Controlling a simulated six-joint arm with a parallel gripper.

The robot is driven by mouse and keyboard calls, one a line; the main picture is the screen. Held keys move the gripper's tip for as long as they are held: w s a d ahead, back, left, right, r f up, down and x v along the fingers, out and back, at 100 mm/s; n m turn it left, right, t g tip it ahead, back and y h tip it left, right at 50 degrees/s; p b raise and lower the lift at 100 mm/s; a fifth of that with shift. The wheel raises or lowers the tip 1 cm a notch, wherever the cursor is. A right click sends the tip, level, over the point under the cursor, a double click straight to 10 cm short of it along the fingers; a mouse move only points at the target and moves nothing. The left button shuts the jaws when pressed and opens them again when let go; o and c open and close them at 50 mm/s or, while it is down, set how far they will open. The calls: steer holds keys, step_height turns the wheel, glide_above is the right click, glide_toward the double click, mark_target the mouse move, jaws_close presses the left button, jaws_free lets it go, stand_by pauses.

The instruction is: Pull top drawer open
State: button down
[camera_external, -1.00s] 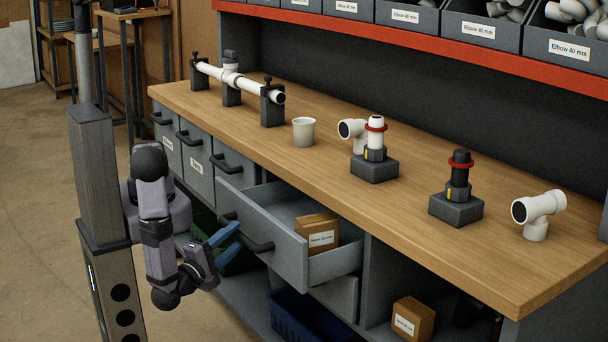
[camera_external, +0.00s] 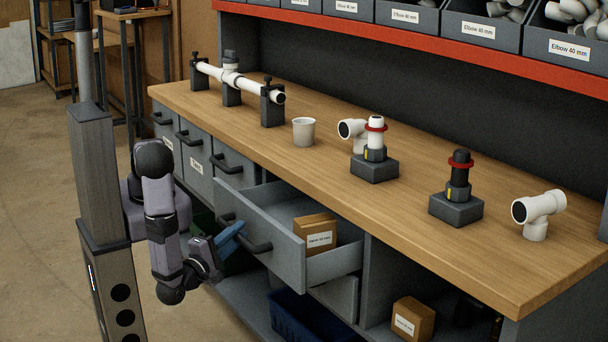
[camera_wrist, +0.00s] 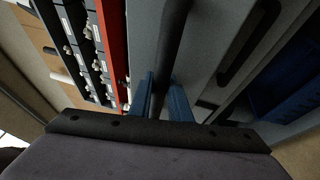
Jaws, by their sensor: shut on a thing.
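The grey top drawer (camera_external: 287,253) of the bench stands pulled out, its inside visible from above. A small cardboard box (camera_external: 317,233) with a white label lies in it. The drawer has a black bar handle (camera_external: 257,246) on its front. My gripper (camera_external: 236,229) is at this handle, with its blue fingers shut on the bar. In the wrist view the two blue fingers (camera_wrist: 160,98) lie on either side of the dark handle bar (camera_wrist: 172,45). The exact contact is partly hidden in the external view.
Closed drawers (camera_external: 198,160) with handles sit to the left. A blue bin (camera_external: 303,318) and another cardboard box (camera_external: 412,318) are below. A cup (camera_external: 304,132), pipe fittings (camera_external: 538,213) and dark stands (camera_external: 375,167) stand on the wooden worktop (camera_external: 430,235). The floor at left is open.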

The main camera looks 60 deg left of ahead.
steer(key=s, duration=0.3)
steer(key=shift+s, duration=0.4)
steer(key=c, duration=1.6)
jaws_free()
steer(key=shift+c, duration=0.2)
steer(key=shift+r, duration=0.1)
